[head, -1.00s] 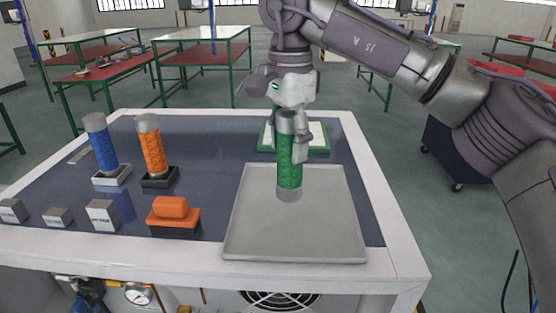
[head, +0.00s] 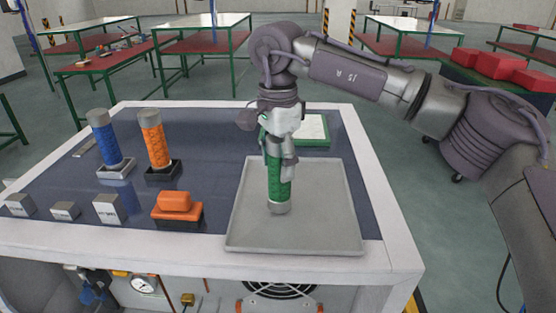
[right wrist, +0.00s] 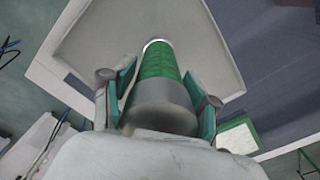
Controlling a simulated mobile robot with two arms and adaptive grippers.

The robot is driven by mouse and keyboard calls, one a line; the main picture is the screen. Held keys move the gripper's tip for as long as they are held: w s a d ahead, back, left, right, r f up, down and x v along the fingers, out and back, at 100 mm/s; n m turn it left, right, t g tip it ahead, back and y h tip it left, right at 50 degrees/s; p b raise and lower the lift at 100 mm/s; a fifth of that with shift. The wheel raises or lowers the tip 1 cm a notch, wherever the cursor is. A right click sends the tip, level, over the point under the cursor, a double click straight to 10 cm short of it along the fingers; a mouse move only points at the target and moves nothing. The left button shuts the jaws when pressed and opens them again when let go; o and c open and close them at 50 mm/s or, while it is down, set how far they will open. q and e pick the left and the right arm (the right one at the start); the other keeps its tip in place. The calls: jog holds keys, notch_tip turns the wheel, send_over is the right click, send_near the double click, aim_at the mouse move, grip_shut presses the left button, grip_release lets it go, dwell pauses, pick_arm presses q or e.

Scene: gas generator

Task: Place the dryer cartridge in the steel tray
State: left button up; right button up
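The green cartridge (head: 279,185) with grey ends is upright over the steel tray (head: 325,220), left of its middle. Its lower end is at or very near the tray floor; I cannot tell if it touches. My right gripper (head: 279,155) points down from above, with its fingers on both sides of the cartridge's upper part. In the right wrist view the green cartridge (right wrist: 158,65) lies between the two green finger pads, which appear closed on it. Its far end is seen against the tray (right wrist: 105,35). My left gripper is not in view.
A blue cartridge (head: 105,142) and an orange cartridge (head: 153,140) stand in holders left of the tray. An orange block on a black base (head: 176,207) is near the tray's left edge. Small grey labelled blocks (head: 108,209) line the front. A green-framed pad (head: 312,129) lies behind the tray.

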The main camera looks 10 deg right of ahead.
jog(key=o, duration=0.4)
jog(key=shift+r, duration=0.55)
notch_tip(320, 180, up, 11)
jog(key=shift+r+b, duration=0.1)
jog(key=shift+b, duration=0.25)
